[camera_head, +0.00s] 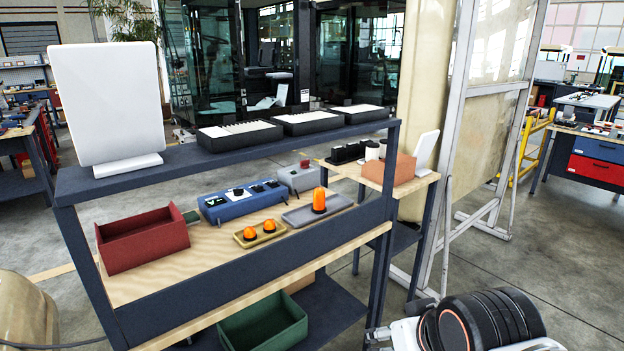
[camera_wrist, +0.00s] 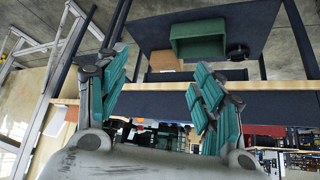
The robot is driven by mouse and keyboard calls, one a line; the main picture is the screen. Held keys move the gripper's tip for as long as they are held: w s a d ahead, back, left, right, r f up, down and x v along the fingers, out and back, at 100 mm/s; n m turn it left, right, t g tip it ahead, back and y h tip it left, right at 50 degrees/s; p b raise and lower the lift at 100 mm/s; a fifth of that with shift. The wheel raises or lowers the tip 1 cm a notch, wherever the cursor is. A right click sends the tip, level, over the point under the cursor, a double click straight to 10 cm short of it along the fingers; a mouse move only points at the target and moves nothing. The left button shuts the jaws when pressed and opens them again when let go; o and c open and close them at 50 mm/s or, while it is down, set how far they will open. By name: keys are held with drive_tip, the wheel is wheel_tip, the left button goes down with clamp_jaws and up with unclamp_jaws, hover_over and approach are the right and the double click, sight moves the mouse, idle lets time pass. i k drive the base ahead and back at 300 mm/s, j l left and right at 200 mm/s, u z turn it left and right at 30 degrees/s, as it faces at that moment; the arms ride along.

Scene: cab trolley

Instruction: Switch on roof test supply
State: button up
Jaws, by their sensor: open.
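A blue box (camera_head: 240,200) with several dark switches or sockets on top stands on the wooden shelf of the trolley. A smaller grey box (camera_head: 301,178) with a small red part on top stands behind it to the right. I cannot tell from the labels which of them is the roof test supply, nor any switch position. My gripper (camera_wrist: 158,62) has teal fingers spread wide with nothing between them. In the wrist view it faces the trolley, which appears upside down, with the shelf edge (camera_wrist: 255,103) beyond the fingers. The gripper is not clearly visible in the head view.
On the shelf are a red bin (camera_head: 143,240), a yellow tray with two orange domes (camera_head: 260,238) and a grey tray (camera_head: 332,208) bearing an orange beacon (camera_head: 319,199). A dark front rail and upper shelf (camera_head: 190,163) frame them. A green bin (camera_head: 263,322) sits below.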

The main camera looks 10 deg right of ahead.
sight(303, 164)
drive_tip(key=i+j, duration=0.1)
drive_tip(key=i+l, duration=0.95)
drive_tip(key=i+l+z, duration=0.15)
drive_tip(key=i+l, duration=0.85)
drive_tip(key=i, duration=0.05)
